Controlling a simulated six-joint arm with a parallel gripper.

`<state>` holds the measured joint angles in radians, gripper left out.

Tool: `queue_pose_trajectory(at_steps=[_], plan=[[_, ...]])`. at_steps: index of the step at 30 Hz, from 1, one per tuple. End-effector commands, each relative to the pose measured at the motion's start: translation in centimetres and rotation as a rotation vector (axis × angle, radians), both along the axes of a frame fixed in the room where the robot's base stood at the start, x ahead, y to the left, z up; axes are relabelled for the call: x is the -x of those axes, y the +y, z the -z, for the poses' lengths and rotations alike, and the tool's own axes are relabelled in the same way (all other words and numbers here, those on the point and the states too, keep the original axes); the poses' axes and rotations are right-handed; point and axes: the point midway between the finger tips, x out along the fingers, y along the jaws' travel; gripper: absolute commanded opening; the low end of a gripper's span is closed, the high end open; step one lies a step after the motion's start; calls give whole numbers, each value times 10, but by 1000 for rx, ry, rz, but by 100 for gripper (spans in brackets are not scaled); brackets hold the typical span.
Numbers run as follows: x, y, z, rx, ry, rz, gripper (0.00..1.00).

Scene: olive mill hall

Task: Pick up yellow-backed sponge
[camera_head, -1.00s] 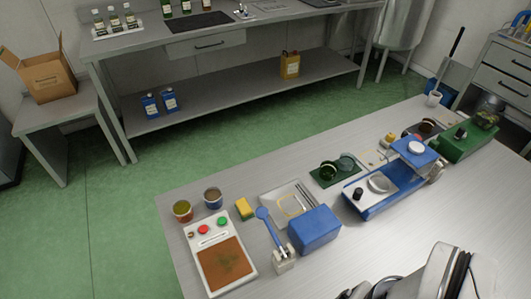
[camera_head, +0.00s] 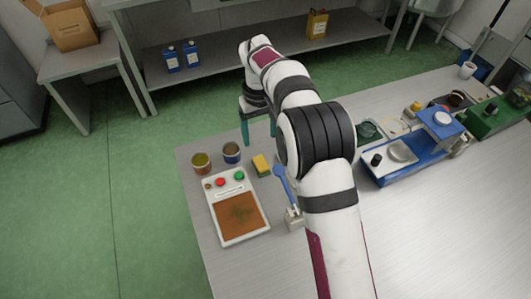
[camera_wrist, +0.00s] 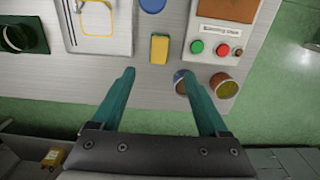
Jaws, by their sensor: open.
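The yellow-backed sponge (camera_head: 261,165) lies on the metal table, with a darker green side showing in the head view. It also shows in the wrist view (camera_wrist: 159,52), just beyond the fingertips and roughly centred between them. My gripper (camera_head: 259,138) has two teal fingers pointing down above the table's far edge, past the sponge in the head view. In the wrist view my gripper (camera_wrist: 156,75) is open with nothing between its fingers. The sponge is not touched.
Two small cans (camera_head: 201,162) (camera_head: 231,153) stand left of the sponge; my right finger overlaps one in the wrist view. A button panel (camera_head: 218,208), a blue spoon-like tool (camera_head: 283,178) and a white tray (camera_wrist: 97,45) lie close by. A blue scale (camera_head: 420,155) stands right.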

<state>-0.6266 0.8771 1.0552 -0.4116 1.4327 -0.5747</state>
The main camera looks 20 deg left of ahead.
Motion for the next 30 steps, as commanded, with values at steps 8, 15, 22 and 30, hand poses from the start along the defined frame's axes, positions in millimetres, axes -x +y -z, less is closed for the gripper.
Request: queue_pose_trajectory(at_steps=[8,15,22,30], plan=[[0,-1,61,1,1,3,78],[-1,-1,105,1,3,4,78],[-1,0,117,-1,0,6,78],[-1,0,117,-1,0,6,45]])
